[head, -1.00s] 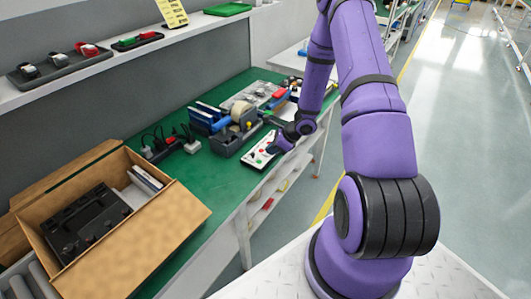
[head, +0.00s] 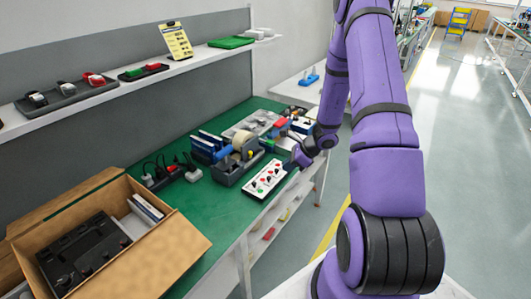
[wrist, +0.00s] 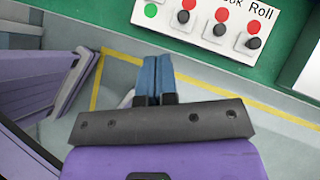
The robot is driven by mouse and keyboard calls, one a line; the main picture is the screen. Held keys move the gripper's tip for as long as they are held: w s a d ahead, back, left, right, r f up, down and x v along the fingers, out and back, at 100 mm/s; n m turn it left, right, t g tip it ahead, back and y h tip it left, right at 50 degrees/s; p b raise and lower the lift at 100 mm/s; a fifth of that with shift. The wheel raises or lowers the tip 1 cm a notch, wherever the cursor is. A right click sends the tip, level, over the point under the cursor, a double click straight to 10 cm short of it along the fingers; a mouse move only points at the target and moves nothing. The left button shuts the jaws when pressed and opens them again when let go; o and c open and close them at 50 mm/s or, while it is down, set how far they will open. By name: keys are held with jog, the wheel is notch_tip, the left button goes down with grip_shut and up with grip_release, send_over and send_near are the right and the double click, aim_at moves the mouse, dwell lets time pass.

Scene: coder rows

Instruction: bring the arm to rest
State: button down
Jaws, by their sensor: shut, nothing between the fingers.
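My gripper (head: 295,163) is at the end of my purple arm, just beyond the table's front edge side of the white button panel (head: 265,179). In the wrist view its two blue fingers (wrist: 157,75) lie side by side, shut, with nothing between them. They point toward the panel (wrist: 215,22), which shows red, black and green knobs and part of a printed label. The fingertips appear apart from the panel, with grey floor behind them.
The green table (head: 228,211) holds a tape dispenser (head: 240,158), a power strip (head: 172,172) and an open cardboard box (head: 181,246) with a black device inside. A shelf (head: 60,106) runs along the wall. The aisle floor (head: 460,150) at right is clear.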

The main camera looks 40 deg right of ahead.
jog(key=s+a+r+n+g, duration=0.1)
jog(key=a+r+n, duration=0.4)
jog(key=r, duration=0.4)
jog(key=s+a+r+n, duration=0.2)
jog(key=a+r+n, duration=0.25)
jog(key=r, duration=0.45)
jog(key=s+a+r+n+g, duration=0.1)
jog(key=a+r+n, duration=0.45)
jog(key=r, duration=0.35)
jog(key=s+a+r+n+t+h, duration=0.1)
jog(key=s+r+n, duration=0.4)
jog(key=s, duration=0.5)
jog(key=s+a+r+n+t+h, duration=0.1)
jog(key=s+a+r+n+h, duration=0.3)
jog(key=s+r, duration=0.5)
jog(key=shift+s+a+r+n+h, duration=0.2)
jog(key=shift+s+n+h, duration=0.2)
jog(key=shift+s+n, duration=0.8)
